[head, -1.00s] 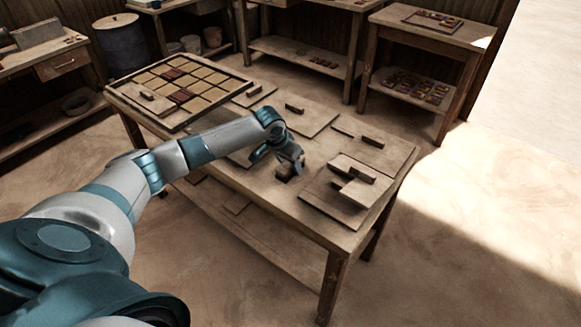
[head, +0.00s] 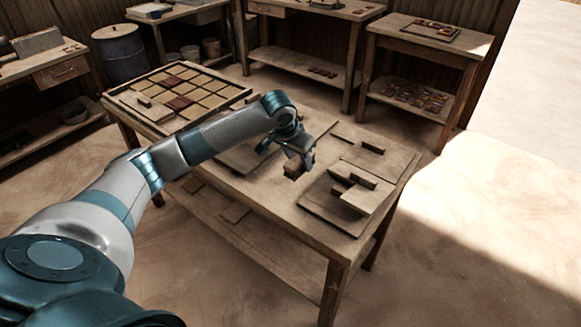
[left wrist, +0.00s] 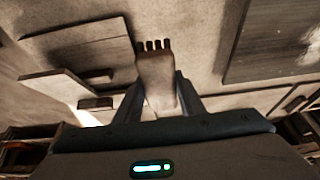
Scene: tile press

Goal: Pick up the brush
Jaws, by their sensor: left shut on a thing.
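My left gripper (head: 297,164) is over the wooden work table (head: 262,190). It is shut on a small brown wooden brush (head: 291,170), which seems to be held above the tabletop. In the left wrist view the brush (left wrist: 157,80) sticks out between the two fingers of the gripper (left wrist: 160,98), with several short dark tufts at its far end. My right gripper is not in view.
Flat boards with small handles lie on the table, including a stack (head: 350,195) right of the gripper. A tray of tan and dark red tiles (head: 238,94) stands at the table's far left. Side tables (head: 425,45) stand behind.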

